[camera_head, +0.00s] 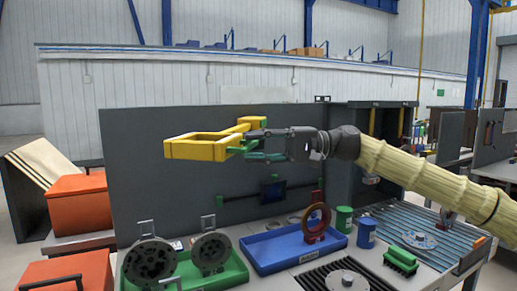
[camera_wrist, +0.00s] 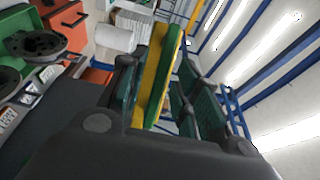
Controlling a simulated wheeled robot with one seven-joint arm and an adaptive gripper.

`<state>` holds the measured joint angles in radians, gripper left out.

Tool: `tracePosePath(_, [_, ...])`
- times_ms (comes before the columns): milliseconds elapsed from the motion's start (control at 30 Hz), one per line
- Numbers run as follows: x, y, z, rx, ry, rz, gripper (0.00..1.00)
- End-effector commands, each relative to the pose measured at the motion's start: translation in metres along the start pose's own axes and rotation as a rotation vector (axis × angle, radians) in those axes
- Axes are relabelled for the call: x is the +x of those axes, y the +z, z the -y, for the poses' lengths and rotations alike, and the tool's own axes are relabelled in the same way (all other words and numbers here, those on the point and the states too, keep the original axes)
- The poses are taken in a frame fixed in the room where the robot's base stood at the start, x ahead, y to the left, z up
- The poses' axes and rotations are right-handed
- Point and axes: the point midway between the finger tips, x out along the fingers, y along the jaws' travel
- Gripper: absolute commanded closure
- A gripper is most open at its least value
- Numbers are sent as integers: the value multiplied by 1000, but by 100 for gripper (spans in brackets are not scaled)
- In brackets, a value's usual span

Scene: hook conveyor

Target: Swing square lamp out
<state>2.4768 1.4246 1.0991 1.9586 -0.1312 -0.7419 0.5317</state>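The square lamp (camera_head: 195,151) is a yellow square frame on a yellow arm, raised in front of the dark grey back panel. A green part sits at its right side. My gripper (camera_head: 262,146) is at this right side, one finger above and one below. In the wrist view, a yellow-and-green bar of the lamp (camera_wrist: 158,75) runs between the dark green finger pads of my gripper (camera_wrist: 153,95). The fingers stand apart around the bar, and a narrow gap shows on its right. Firm contact is not clear.
The grey panel (camera_head: 135,180) stands close behind the lamp. Below are a green tray (camera_head: 236,277) with round dark parts, a blue tray (camera_head: 275,258) with a red ring stand (camera_head: 316,225), and blue and green cans. Orange boxes (camera_head: 80,207) stand left. Space before the lamp looks clear.

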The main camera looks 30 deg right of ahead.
Motion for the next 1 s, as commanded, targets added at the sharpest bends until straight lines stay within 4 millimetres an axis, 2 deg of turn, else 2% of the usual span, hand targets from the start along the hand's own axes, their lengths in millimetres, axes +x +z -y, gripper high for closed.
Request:
tracePosePath(500, [-93,-4,-3,2,-9,-4,68])
tracePosePath(700, [-112,-2,-2,2,-5,-3,68])
tracePosePath(1000, [-115,0,-1,1,1,-1,68])
